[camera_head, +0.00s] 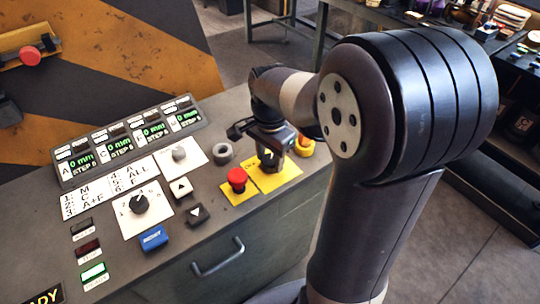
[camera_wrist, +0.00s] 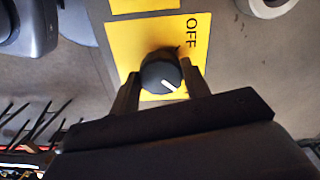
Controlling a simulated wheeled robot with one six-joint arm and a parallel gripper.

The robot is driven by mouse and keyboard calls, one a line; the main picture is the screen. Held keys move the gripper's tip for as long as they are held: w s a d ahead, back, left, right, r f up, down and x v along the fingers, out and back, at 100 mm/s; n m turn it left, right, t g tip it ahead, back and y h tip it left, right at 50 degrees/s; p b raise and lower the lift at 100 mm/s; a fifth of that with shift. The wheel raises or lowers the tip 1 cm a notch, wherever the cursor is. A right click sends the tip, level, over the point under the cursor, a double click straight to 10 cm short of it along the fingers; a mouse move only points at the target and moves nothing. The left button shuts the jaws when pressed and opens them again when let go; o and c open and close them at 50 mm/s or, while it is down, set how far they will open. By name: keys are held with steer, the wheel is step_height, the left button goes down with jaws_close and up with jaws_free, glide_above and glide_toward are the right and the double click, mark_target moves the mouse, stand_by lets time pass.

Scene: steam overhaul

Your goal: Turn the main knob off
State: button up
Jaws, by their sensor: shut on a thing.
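The main knob (camera_wrist: 160,74) is round and black with a white pointer line, on a yellow plate (camera_wrist: 124,40) marked OFF. In the wrist view the line points to the lower right, while the OFF label lies to the upper right of the knob. My gripper (camera_wrist: 161,82) is shut on the knob, with one finger on each side. In the head view my gripper (camera_head: 270,150) is over the yellow plate (camera_head: 285,181), and the knob is mostly hidden behind it.
A red mushroom button (camera_head: 237,177) stands close left of my gripper. A grey ring (camera_head: 222,153), a grey knob (camera_head: 180,154), a black dial (camera_head: 138,203) and a blue button (camera_head: 153,238) sit further left. Green displays (camera_head: 122,144) stand at the back.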

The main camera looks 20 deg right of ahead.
steer(key=shift+n, duration=0.3)
steer(key=n+p, duration=0.1)
steer(key=n, duration=0.2)
steer(key=shift+r+n, duration=0.1)
steer(key=shift+n, duration=0.3)
steer(key=n+p, duration=0.1)
steer(key=n, duration=0.3)
steer(key=shift+d+n, duration=0.1)
steer(key=shift+n, duration=0.2)
steer(key=n+p, duration=0.1)
steer(key=n, duration=0.3)
steer(key=shift+s, duration=0.1)
steer(key=n, duration=0.4)
steer(key=shift+d+n+p, duration=0.1)
steer(key=shift+n+p, duration=0.2)
steer(key=shift+p, duration=0.1)
steer(key=o, duration=1)
